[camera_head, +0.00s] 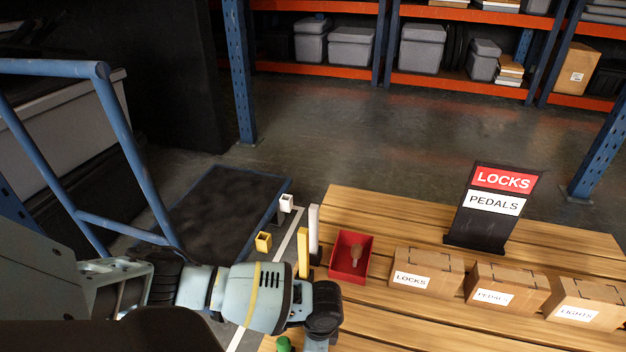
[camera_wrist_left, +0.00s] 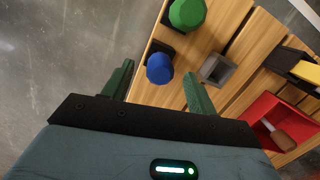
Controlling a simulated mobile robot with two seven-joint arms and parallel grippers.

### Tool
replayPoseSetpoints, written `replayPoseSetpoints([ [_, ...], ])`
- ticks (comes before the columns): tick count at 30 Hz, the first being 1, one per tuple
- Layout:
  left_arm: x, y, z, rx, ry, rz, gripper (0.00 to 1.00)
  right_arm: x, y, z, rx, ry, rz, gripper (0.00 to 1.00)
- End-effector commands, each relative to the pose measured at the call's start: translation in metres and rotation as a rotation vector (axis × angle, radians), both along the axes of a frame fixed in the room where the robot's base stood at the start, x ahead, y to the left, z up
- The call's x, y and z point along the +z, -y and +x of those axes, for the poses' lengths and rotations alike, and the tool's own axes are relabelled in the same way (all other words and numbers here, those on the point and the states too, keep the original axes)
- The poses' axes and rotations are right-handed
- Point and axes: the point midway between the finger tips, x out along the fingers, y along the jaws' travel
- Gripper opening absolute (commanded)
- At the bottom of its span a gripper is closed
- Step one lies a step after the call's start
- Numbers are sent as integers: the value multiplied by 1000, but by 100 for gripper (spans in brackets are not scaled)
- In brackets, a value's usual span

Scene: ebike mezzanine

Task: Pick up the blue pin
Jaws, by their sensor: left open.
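The blue pin (camera_wrist_left: 159,69) stands on a dark base near the edge of the wooden slatted table in the left wrist view. My left gripper (camera_wrist_left: 157,72) is open, and its two green fingers appear on either side of the blue pin in that view. I cannot tell how far beyond the fingertips the pin is; no contact shows. In the head view my left arm reaches over the table's near left part, and the blue pin is hidden there. My right gripper is not in view.
A green pin (camera_wrist_left: 187,13) and a grey hollow square block (camera_wrist_left: 215,68) stand close to the blue pin. A red bin (camera_head: 337,268) holds a brown-handled item. Cardboard boxes (camera_head: 427,262) and a LOCKS/PEDALS sign (camera_head: 493,208) stand right. Yellow and white posts stand near the bin.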

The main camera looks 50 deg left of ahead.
Motion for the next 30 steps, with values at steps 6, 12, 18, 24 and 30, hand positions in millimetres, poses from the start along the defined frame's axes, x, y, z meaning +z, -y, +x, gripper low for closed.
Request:
replayPoseSetpoints([
  [6, -27, -2, -2, 0, -1, 1, 58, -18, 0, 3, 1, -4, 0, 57],
  [12, -26, -3, -2, 0, 1, 0, 58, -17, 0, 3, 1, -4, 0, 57],
  [18, -26, -2, -2, 0, 1, 0, 36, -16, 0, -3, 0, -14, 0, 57],
  [24, -26, -2, -2, 0, 1, 0, 9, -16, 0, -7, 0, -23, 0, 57],
  [30, -26, -2, -2, 0, 1, 0, 8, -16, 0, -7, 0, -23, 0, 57],
])
